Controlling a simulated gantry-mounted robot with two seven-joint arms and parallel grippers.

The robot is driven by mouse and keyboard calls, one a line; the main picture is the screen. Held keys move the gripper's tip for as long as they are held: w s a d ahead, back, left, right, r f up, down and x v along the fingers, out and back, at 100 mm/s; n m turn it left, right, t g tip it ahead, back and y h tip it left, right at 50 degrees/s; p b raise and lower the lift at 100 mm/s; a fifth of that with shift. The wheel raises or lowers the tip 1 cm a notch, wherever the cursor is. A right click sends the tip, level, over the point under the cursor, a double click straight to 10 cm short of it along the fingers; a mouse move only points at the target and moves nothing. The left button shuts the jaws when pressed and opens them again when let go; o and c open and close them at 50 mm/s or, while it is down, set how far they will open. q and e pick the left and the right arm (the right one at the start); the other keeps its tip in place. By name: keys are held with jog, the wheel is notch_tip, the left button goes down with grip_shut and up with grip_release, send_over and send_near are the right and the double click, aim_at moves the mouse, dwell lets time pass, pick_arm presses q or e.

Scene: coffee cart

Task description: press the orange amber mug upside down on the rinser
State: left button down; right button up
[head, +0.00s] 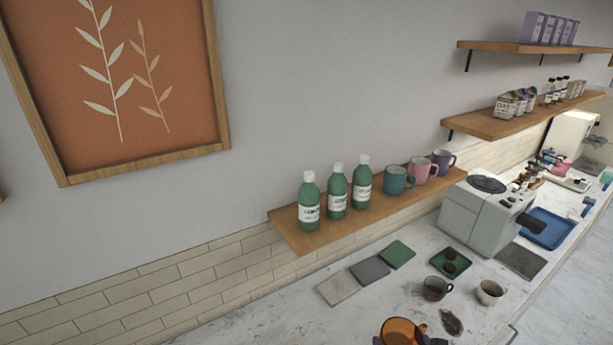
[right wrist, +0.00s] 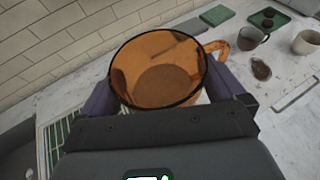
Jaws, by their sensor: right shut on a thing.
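The orange amber mug (head: 402,330) is at the bottom edge of the head view, partly cut off. In the right wrist view the mug (right wrist: 158,72) has its open mouth toward the camera, so its inside and base show, and its handle points right. My right gripper (right wrist: 172,100) is shut on the mug, with a dark finger on each side of its body. The rinser is not clearly identifiable in either view. A pale rack with green slots (right wrist: 58,132) shows at the lower left of the right wrist view. My left gripper is not in view.
Several coasters lie behind. A wooden shelf (head: 290,232) with bottles and mugs overhangs the back. A grey coffee machine (head: 480,215) stands right.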

notch_tip(320, 180, up, 3)
jog(key=m+p, duration=0.1)
jog(key=p, duration=0.3)
jog(key=shift+f+h, duration=0.15)
jog(key=shift+h, duration=0.25)
jog(key=shift+s+d+h+p, duration=0.15)
jog(key=shift+h+p, duration=0.15)
jog(key=shift+p, duration=0.55)
pick_arm(q)
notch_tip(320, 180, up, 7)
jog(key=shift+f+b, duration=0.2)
jog(key=shift+b, duration=0.25)
pick_arm(e)
jog(key=w, duration=1)
jog(key=shift+m, duration=0.3)
